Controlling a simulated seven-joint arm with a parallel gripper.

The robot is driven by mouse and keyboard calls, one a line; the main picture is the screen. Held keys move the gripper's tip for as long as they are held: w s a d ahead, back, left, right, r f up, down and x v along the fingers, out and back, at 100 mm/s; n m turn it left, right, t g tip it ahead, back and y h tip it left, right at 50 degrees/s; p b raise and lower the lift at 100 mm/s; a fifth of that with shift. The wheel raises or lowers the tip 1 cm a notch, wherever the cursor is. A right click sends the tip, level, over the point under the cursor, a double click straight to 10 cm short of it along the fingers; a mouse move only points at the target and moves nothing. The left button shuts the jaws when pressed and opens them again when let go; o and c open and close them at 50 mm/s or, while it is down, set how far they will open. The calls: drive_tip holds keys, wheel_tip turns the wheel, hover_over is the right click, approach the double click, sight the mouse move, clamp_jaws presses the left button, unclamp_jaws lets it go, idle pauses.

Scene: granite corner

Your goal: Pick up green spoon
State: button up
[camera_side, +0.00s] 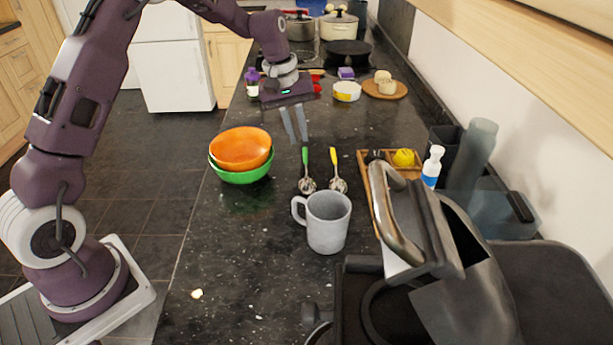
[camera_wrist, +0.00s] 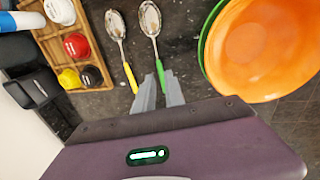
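The green spoon (camera_side: 306,166) lies on the dark countertop, its metal bowl towards the camera in the side view. It also shows in the wrist view (camera_wrist: 155,42), handle end towards my gripper. My gripper (camera_side: 299,139) is open and empty, pointing down near the handle end. In the wrist view the fingertips (camera_wrist: 161,76) sit on either side of the line of the green handle, with a gap between them. Whether they touch the handle or the counter I cannot tell.
A yellow-handled spoon (camera_wrist: 125,56) lies close beside the green one. An orange bowl (camera_side: 240,147) in a green bowl (camera_side: 243,177) stands on the other side. A grey mug (camera_side: 328,222) stands near the spoon bowls. A wooden tray (camera_wrist: 93,77) holds several small items.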

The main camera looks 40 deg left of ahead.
sight(305, 160)
drive_tip(key=f, duration=0.4)
drive_tip(key=w+d+f, duration=0.1)
drive_tip(key=f, duration=0.2)
clamp_jaws()
